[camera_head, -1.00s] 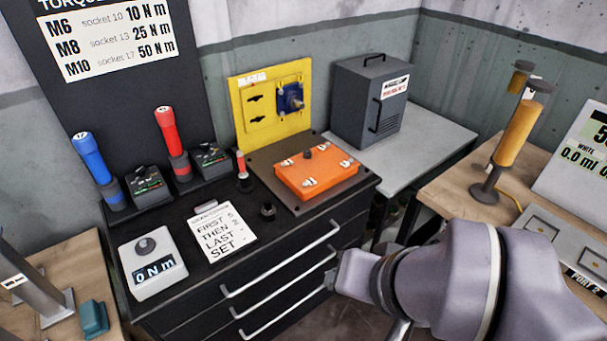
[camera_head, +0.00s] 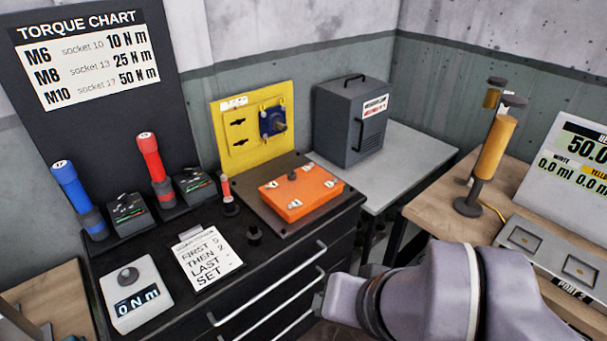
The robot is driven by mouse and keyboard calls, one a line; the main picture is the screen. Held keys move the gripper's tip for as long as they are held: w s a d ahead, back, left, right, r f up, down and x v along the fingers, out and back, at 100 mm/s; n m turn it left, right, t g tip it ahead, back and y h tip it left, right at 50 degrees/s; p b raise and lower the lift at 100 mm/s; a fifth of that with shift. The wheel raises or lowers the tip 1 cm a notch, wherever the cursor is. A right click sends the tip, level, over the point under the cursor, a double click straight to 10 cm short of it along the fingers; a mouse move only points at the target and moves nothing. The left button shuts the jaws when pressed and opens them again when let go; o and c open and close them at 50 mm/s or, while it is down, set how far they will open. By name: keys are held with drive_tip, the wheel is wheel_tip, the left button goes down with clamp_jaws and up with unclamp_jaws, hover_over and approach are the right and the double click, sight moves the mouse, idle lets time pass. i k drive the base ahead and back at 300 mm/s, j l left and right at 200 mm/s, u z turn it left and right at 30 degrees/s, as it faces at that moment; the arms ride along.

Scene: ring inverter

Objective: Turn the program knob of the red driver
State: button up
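The red driver (camera_head: 151,158) stands upright, slightly tilted, at the back of the black workbench, left of the yellow panel. A small dark box with a dial and small coloured marks, apparently its program unit (camera_head: 193,184), sits just to its right; the knob itself is too small to make out clearly. A blue driver (camera_head: 71,187) with a similar dark box (camera_head: 127,210) stands to its left. My arm reaches in from the lower right, in front of the drawers and well away from the red driver. My gripper's fingertips cannot be made out.
On the bench are a torque display reading 0 N m (camera_head: 137,296), a note card (camera_head: 207,257), a small black knob (camera_head: 254,234) and an orange plate (camera_head: 300,192). The yellow panel (camera_head: 238,152) and a grey cabinet (camera_head: 350,122) stand behind. Drawer handles (camera_head: 270,285) project in front.

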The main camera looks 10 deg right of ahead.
sight(188, 171)
drive_tip(key=i+u, duration=0.9)
drive_tip(key=i+l+u, duration=0.25)
drive_tip(key=u, duration=0.25)
